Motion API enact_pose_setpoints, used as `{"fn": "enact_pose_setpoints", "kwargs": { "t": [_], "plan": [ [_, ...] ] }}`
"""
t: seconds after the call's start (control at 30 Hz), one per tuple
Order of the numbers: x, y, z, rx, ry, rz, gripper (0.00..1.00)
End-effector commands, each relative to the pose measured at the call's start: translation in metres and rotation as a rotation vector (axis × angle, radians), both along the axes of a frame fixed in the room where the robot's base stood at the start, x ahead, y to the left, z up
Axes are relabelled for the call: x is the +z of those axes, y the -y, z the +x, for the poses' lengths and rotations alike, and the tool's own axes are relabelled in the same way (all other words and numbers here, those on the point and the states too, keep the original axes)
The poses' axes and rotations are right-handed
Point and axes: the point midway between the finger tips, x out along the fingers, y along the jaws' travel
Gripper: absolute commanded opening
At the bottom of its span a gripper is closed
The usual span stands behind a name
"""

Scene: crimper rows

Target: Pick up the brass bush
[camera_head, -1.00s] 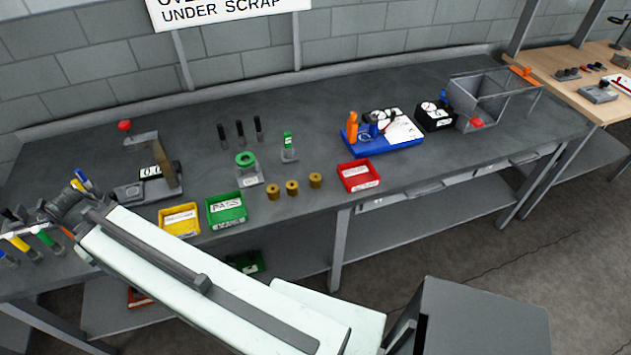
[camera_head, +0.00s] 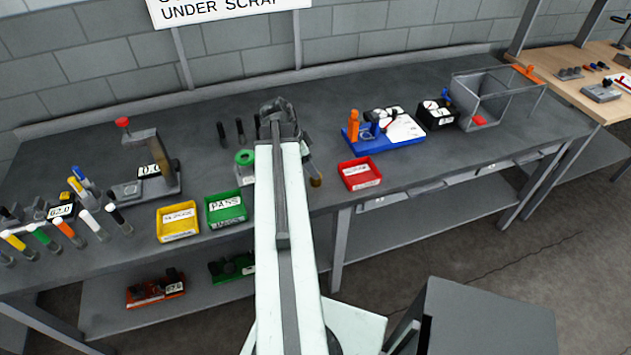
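One brass bush (camera_head: 316,181) shows just right of my arm, near the front edge of the bench, left of the red bin. It is partly covered by a grey part beside my arm. The other brass bushes are hidden behind my arm. The end of my arm with my gripper (camera_head: 280,112) is over the middle of the bench, in front of the black pins. Its fingers cannot be made out, so I cannot tell whether it is open or holds anything.
Yellow (camera_head: 178,221), green (camera_head: 226,208) and red (camera_head: 360,174) bins stand along the front edge. A green-topped gauge (camera_head: 245,160) stands left of my arm. A press-like device (camera_head: 150,165) and several pens are at the left. A blue tray (camera_head: 383,138) is at the right.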

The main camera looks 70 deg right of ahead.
Motion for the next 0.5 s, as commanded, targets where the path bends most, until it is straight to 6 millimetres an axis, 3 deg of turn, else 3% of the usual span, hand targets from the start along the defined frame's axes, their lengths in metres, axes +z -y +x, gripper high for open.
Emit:
{"fn": "enact_pose_setpoints", "kwargs": {
  "t": [0.07,0.27,0.5],
  "plan": [
    [-0.017,0.003,-0.003,0.0,0.0,0.0,0.61],
    [-0.02,0.004,-0.004,0.002,0.0,0.001,0.61],
    [-0.059,0.01,-0.011,0.003,0.001,0.001,0.61]
  ]
}}
